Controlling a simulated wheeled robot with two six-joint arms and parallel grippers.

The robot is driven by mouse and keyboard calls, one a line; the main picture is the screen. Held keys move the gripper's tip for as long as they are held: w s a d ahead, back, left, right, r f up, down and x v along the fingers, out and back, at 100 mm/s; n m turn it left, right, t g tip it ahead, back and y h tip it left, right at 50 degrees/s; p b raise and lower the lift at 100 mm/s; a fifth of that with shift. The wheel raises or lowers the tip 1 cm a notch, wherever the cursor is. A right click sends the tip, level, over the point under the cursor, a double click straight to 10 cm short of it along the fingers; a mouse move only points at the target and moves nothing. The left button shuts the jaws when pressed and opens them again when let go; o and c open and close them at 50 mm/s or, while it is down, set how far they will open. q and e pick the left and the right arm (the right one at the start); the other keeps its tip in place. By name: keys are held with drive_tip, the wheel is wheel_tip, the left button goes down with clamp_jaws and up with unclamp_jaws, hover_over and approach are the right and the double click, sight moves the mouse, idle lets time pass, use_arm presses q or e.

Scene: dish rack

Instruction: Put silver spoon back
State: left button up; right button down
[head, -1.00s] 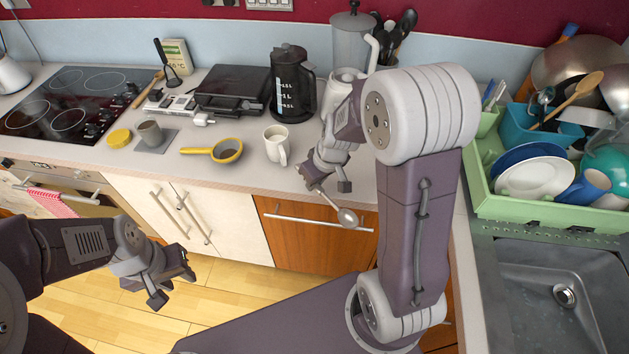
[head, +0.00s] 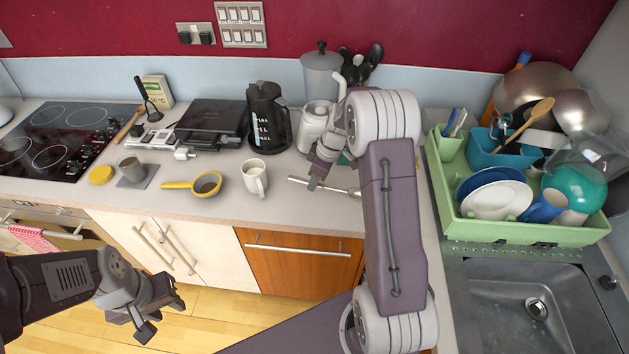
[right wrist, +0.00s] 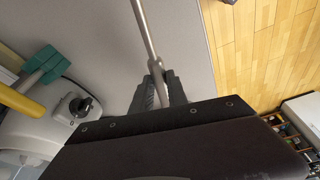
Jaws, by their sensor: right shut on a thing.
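The silver spoon (head: 338,190) is above or on the countertop near its front edge; I cannot tell whether it touches. Its handle end points left and its bowl end points right, partly hidden by my right arm. My right gripper (head: 318,182) is shut on the spoon's handle. In the right wrist view the handle (right wrist: 145,30) runs up from between the fingers (right wrist: 158,90), and the spoon's ends are out of sight. My left gripper (head: 165,317) is open and empty, low in front of the white cupboards.
A white mug (head: 254,180) and a yellow strainer (head: 207,183) stand left of the spoon. A utensil holder with dark spoons (head: 360,62) is at the back. A green dish rack (head: 520,232) with dishes stands right, behind the sink (head: 500,285). The wooden drawer (head: 290,268) is shut.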

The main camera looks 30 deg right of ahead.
wheel_tip(320, 180, down, 7)
drive_tip(key=b, duration=0.6)
drive_tip(key=shift+r, duration=0.15)
drive_tip(key=c, duration=1.6)
unclamp_jaws()
drive_tip(key=o, duration=0.5)
drive_tip(key=shift+o, duration=0.2)
drive_tip(key=shift+r, duration=0.1)
